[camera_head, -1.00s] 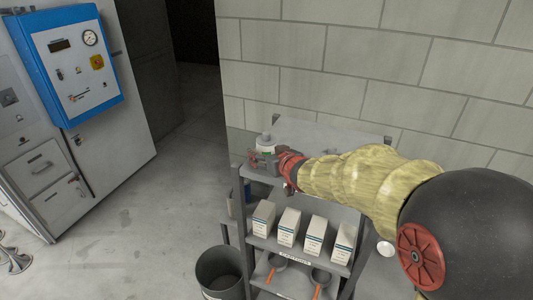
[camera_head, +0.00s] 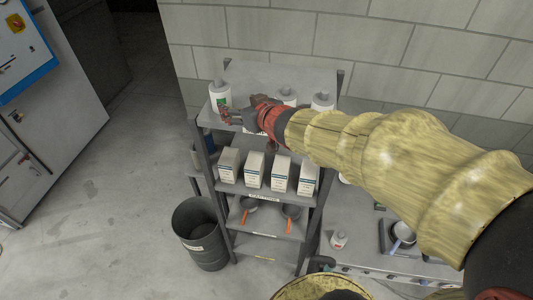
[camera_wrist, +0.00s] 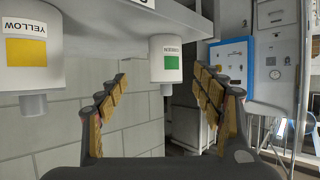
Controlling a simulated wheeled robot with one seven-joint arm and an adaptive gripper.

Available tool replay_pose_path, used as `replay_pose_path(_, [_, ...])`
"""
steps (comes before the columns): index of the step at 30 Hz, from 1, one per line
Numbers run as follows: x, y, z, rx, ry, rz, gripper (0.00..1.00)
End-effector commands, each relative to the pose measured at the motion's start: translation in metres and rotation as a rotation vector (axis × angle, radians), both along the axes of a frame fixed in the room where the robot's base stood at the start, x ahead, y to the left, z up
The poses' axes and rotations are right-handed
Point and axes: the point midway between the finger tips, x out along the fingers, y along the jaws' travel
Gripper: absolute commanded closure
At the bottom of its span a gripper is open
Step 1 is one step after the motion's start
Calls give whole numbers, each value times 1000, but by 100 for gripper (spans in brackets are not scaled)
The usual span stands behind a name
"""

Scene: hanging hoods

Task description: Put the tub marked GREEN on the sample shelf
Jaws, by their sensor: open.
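The tub marked GREEN (camera_head: 221,101) is white with a green label and a grey cap. It stands upright at the left end of the rack's top shelf (camera_head: 262,72). My gripper (camera_head: 232,116) is open and empty just in front of it, at the shelf edge. In the wrist view, which is upside down, the green tub (camera_wrist: 166,58) shows between and beyond the open fingers (camera_wrist: 160,78). A tub marked YELLOW (camera_wrist: 30,52) is close at the left there. I cannot read which level is the sample shelf.
Two more white tubs (camera_head: 323,102) stand farther right on the top shelf, one partly behind my arm. Several white boxes (camera_head: 254,170) fill the level below. Orange-handled pans (camera_head: 248,210) lie lower. A grey bin (camera_head: 200,236) stands left of the rack.

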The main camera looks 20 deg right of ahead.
Motion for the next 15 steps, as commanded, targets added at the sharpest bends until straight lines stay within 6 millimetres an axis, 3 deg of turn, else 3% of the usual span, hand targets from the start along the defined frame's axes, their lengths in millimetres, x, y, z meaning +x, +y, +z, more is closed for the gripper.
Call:
replay_pose_path(4, [-33,-26,14,-60,54,-123,33])
replay_pose_path(8, [-95,-46,14,-98,192,-240,33])
replay_pose_path(11, [-152,-44,3,-96,331,-270,33])
replay_pose_path(15, [-225,-22,-16,-68,513,-230,33])
